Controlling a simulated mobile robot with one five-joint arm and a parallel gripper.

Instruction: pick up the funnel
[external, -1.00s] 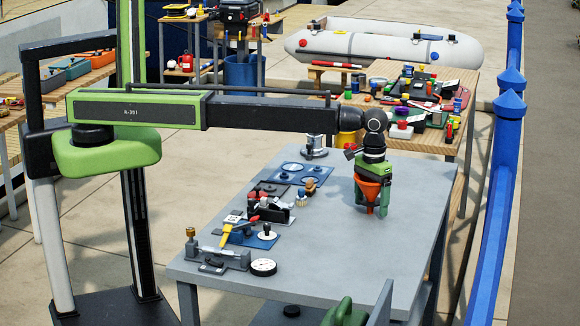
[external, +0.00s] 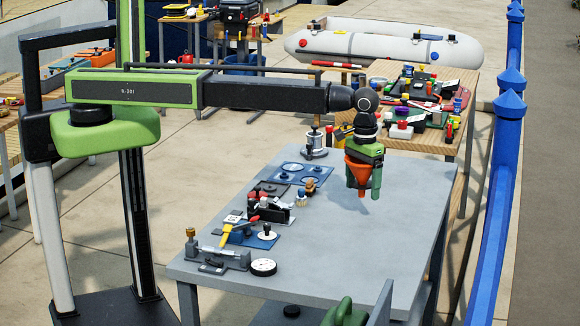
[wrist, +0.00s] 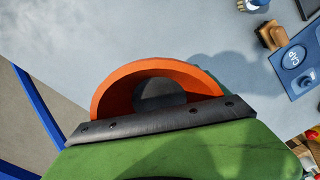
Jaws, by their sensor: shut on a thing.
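The orange funnel (external: 359,172) is held upright in my gripper (external: 363,178), spout down, above the right part of the grey table (external: 330,235). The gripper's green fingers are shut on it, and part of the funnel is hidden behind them. In the wrist view the funnel (wrist: 155,80) shows its wide orange rim and dark inside, partly covered by the dark edge of my gripper. The spout tip appears clear of the tabletop.
Along the table's left side are a blue plate with round parts (external: 302,170), a yellow-handled tool (external: 238,229), a dial gauge (external: 263,267) and a silver winch (external: 314,145). The table's right half is bare. A blue railing (external: 492,200) runs along the right.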

